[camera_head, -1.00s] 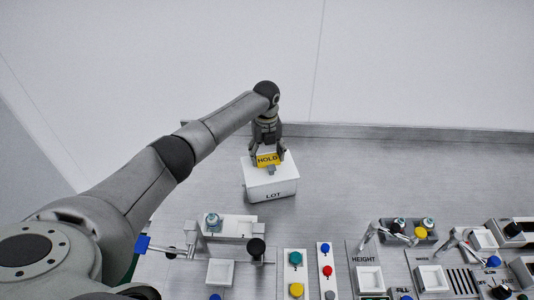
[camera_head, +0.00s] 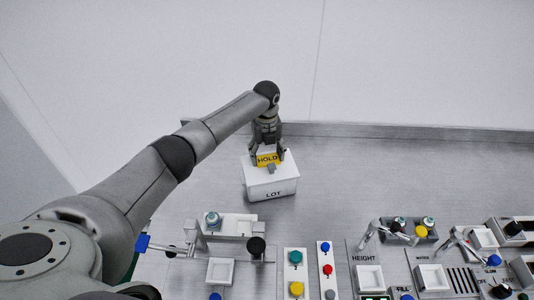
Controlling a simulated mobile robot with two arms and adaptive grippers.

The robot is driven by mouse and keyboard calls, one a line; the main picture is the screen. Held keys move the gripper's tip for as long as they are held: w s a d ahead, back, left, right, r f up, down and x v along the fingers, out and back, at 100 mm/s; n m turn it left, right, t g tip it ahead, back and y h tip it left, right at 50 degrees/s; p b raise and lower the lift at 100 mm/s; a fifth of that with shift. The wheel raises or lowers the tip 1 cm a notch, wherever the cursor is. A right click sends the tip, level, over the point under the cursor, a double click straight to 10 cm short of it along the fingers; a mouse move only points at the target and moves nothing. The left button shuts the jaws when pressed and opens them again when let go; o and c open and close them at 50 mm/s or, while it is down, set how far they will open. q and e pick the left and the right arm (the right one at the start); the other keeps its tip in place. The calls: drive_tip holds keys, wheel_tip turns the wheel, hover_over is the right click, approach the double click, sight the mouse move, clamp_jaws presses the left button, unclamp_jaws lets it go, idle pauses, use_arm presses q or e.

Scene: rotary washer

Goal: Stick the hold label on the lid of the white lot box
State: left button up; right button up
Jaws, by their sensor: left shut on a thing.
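The white lot box (camera_head: 258,188), marked LOT on its front, stands on the grey bench near the back. The yellow hold label (camera_head: 267,160) is at the top of the box, with a small grey tab at its front edge. My left gripper (camera_head: 268,152) reaches down from above and is shut on the label, with a finger on either side of it. The label appears to be at the lid, but I cannot tell whether it touches it. My right gripper is not in view.
In front of the box are a white fixture (camera_head: 237,226) with a black knob, button panels (camera_head: 295,272) and a station marked HEIGHT (camera_head: 369,278). More devices fill the right front. The bench (camera_head: 340,180) is clear right of the box.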

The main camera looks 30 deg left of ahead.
use_arm(q)
drive_tip(key=o, duration=0.8)
wheel_tip(320, 180, up, 12)
drive_tip(key=shift+s, duration=0.1)
